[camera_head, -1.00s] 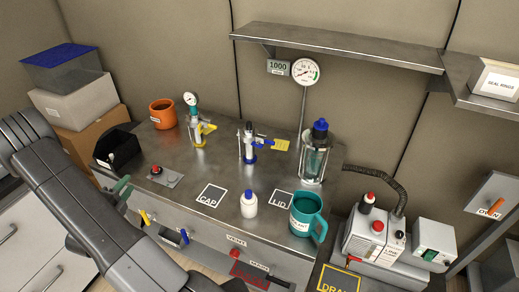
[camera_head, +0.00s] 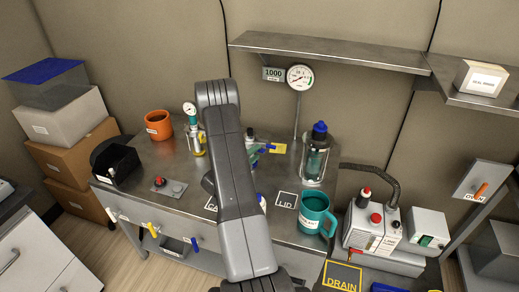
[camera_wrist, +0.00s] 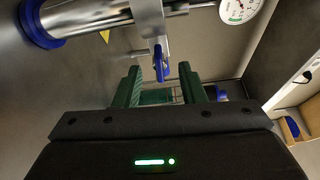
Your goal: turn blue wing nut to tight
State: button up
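The blue wing nut (camera_wrist: 160,64) shows in the wrist view at the end of a metal arm of the fitting (camera_wrist: 152,22). The fitting's metal body has a blue ring (camera_wrist: 40,28). My gripper (camera_wrist: 160,72) has two green fingers, apart and empty. The wing nut appears in the gap between the fingertips, with space on both sides; I cannot tell how deep it sits.
A jar with a blue cap (camera_head: 316,152) stands right of the fitting, and a teal mug (camera_head: 314,213) at the bench front. A second fitting with a gauge (camera_head: 194,135) and an orange mug (camera_head: 158,125) stand left. A shelf (camera_head: 330,52) overhangs the back.

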jog(key=shift+x, duration=1.35)
jog(key=shift+c, duration=0.5)
grip_shut()
